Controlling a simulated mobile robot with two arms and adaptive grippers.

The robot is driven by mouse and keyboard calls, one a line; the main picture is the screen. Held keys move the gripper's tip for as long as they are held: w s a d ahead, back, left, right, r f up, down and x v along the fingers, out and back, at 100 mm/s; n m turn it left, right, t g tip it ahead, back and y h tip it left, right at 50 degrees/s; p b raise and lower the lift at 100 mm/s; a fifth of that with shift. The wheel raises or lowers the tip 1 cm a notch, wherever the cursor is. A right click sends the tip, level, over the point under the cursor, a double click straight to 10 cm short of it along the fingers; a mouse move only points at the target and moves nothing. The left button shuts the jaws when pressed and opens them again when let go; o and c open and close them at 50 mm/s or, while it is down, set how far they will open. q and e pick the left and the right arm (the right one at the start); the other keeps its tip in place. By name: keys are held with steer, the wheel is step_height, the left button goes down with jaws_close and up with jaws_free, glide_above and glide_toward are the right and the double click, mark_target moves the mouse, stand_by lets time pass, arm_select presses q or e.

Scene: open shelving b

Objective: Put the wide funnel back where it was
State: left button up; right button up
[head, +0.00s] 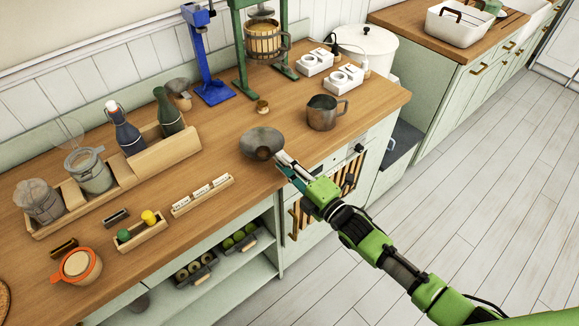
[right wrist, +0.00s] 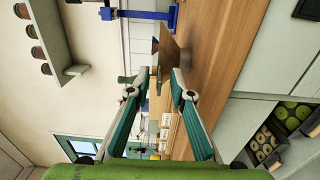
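The wide funnel (head: 261,141) is a grey, round, bowl-like piece on the wooden counter near its front edge. It also shows just beyond the fingertips in the right wrist view (right wrist: 183,60). My right gripper (head: 282,162) reaches in from the lower right, its tips close to the funnel's near side. In the right wrist view its fingers (right wrist: 160,74) are apart, with a gap between the tips. I cannot tell whether a finger touches the funnel. My left gripper is out of view. A smaller funnel (head: 180,90) is at the back end of the wooden rack.
A wooden rack (head: 160,158) with bottles and jars stands left. A metal jug (head: 322,112) is right of the funnel. A small label holder (head: 202,195) lies in front. A blue stand (head: 207,60) and a green press (head: 240,60) stand behind. Counter around the funnel is mostly clear.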

steer(key=shift+r, duration=0.2)
steer(key=b+v, duration=0.2)
steer(key=v, duration=1)
steer(key=shift+f, duration=0.1)
steer(key=s+d+f+m+g+h, duration=0.2)
steer(key=d+f+m+h, duration=0.15)
steer(key=f, duration=0.75)
steer(key=s+d+f+m+g+h, duration=0.1)
steer(key=s+d+f+m+h, duration=0.3)
steer(key=f, duration=0.6)
steer(key=s+d+f+m+g+h, duration=0.15)
steer(key=d+f+m, duration=0.35)
steer(key=f, duration=0.6)
steer(key=s+d+f+m+g, duration=0.3)
steer(key=s+f+m+g, duration=0.15)
steer(key=s+f, duration=0.8)
steer(key=s+f+m+g, duration=0.2)
steer(key=s+f+m, duration=0.1)
steer(key=s, duration=0.8)
steer(key=s+a+f+m+g+h, duration=0.1)
steer(key=s+f, duration=0.3)
steer(key=s, duration=0.7)
steer(key=shift+s+a+f+m+g+h, duration=0.25)
steer(key=shift+a+m+g+h, duration=0.05)
steer(key=shift+m+g, duration=0.6)
